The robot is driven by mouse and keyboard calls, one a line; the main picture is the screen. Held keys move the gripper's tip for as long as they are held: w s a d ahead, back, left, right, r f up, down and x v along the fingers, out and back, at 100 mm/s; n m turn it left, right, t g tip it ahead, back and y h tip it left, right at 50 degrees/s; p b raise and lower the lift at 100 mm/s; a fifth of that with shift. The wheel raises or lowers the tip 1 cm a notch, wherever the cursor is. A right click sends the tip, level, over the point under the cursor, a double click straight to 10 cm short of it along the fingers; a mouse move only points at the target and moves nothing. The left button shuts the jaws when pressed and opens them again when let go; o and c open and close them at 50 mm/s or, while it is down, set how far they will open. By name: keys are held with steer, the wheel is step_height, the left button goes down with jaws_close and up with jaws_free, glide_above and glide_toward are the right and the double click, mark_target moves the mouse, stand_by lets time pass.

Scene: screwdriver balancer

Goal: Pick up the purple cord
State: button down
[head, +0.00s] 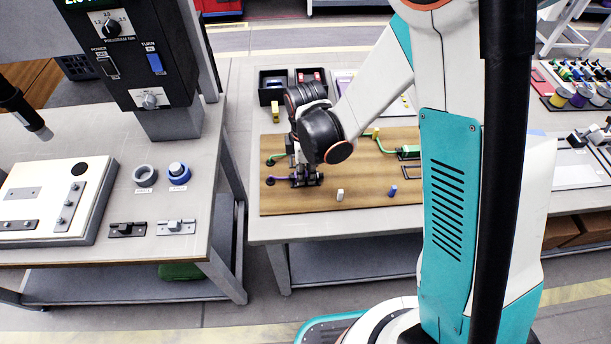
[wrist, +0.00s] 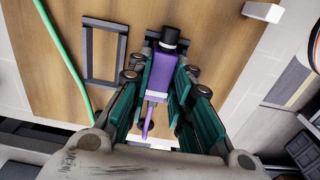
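The purple cord (head: 283,181) shows in the head view near the left edge of the wooden board, with a dark round end at its left. In the wrist view its purple body (wrist: 160,75) has a black cap and a thin purple tail. My gripper (head: 305,180) is low over the board, with its fingers hiding part of the cord. In the wrist view the teal fingers of my gripper (wrist: 160,88) stand on either side of the purple body, very close to it. Whether both fingers touch it is unclear.
The wooden board (head: 240,203) lies on a grey table. A green cord (head: 275,156) lies just beyond the purple one. A white peg (head: 340,194) and a blue peg (head: 392,190) stand near the board's front. Black bins (head: 272,84) are behind.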

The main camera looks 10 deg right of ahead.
stand_by(0.3)
step_height(320, 180, up, 20)
steer(key=f+p, duration=0.1)
steer(key=p, duration=0.5)
steer(key=b, duration=0.6)
glide_above(306, 174)
step_height(306, 174, down, 7)
steer(key=shift+w+f, duration=0.1)
